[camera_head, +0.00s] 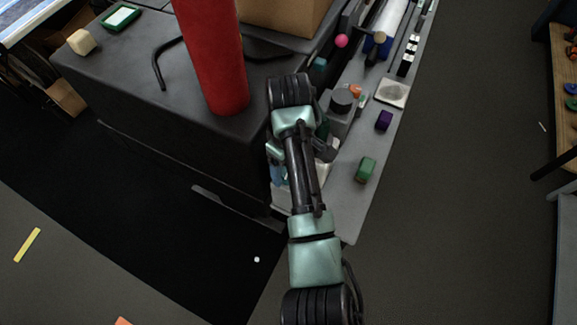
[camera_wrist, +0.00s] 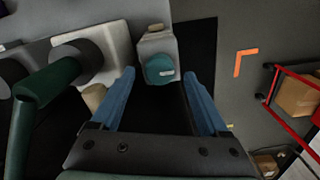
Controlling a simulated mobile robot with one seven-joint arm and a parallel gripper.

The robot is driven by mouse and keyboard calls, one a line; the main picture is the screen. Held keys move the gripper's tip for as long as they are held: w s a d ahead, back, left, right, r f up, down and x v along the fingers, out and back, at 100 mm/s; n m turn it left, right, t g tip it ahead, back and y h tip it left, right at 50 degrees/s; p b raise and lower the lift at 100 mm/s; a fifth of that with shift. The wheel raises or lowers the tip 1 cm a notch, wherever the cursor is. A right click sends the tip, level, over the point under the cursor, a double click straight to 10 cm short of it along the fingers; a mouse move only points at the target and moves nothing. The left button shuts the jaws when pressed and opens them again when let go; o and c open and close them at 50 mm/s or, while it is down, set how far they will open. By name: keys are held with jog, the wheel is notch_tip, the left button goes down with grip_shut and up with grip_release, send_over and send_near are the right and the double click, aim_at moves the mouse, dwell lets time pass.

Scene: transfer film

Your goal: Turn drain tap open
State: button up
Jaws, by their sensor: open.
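In the wrist view a teal round knob (camera_wrist: 160,69) with a small pale mark sits on the end of a grey block (camera_wrist: 157,42); it may be the drain tap. My gripper (camera_wrist: 159,76) is open, with its two blue fingers apart. The knob appears between the fingertips, and I see no finger touching it. How far ahead it lies I cannot tell. In the head view my arm covers most of my gripper and the knob, beside the dark machine body (camera_head: 160,140).
In the wrist view a dark green bar (camera_wrist: 45,82) and a pale plate with a dark cylinder (camera_wrist: 85,55) stand left. A red-framed cart (camera_wrist: 290,105) is at right. In the head view a red cylinder (camera_head: 212,60) stands on the machine, and a grey shelf (camera_head: 345,205) carries small blocks.

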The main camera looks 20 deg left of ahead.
jog(key=shift+f, duration=0.7)
grip_shut()
